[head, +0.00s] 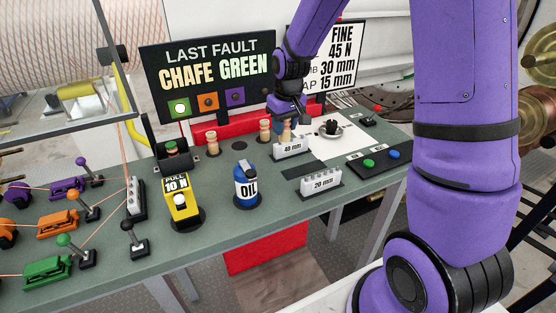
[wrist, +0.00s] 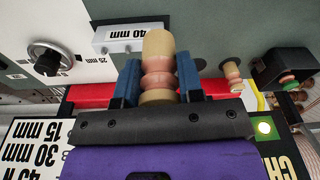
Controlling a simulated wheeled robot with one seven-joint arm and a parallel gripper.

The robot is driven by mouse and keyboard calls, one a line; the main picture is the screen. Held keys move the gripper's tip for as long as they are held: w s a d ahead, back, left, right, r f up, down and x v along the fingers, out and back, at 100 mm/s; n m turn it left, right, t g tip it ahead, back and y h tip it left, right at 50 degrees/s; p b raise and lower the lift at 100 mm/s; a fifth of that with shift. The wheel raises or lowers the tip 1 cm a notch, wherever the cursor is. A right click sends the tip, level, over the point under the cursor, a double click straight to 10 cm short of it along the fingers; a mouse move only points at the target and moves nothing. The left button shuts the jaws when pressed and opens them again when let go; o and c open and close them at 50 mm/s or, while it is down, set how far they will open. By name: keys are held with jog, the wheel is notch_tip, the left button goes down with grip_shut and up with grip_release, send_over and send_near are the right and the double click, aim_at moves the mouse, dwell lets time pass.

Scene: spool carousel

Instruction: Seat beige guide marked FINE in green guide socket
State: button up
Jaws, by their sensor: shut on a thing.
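My gripper (head: 285,122) is shut on a beige guide (head: 287,132), low behind the white 40 mm block. In the wrist view the guide (wrist: 158,65) stands between the blue fingers of my gripper (wrist: 158,85); it has a rounded top and pinkish ridges. No FINE mark is readable on it. Two similar guides (head: 265,131) (head: 212,143) stand to the left along the back. The green guide socket cannot be made out with certainty; a green lever (head: 64,241) and green spool carriage (head: 47,271) are at the front left.
A dark bin (head: 170,160) holds a piece with a green band. The 40 mm block (head: 292,149), 20 mm block (head: 321,183), oil bottle (head: 246,186) and yellow pull gauge (head: 180,203) stand on the bench. A sign (head: 208,75) reads LAST FAULT CHAFE GREEN.

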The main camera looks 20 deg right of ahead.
jog(key=s+n, duration=0.1)
jog(key=s, duration=0.2)
send_over(287, 171)
jog(key=f, duration=0.5)
jog(key=shift+s+f, duration=0.1)
jog(key=shift+s, duration=0.1)
jog(key=shift+f, duration=2.45)
jog(key=shift+f, duration=0.15)
jog(key=o, duration=1)
jog(key=shift+c, duration=0.2)
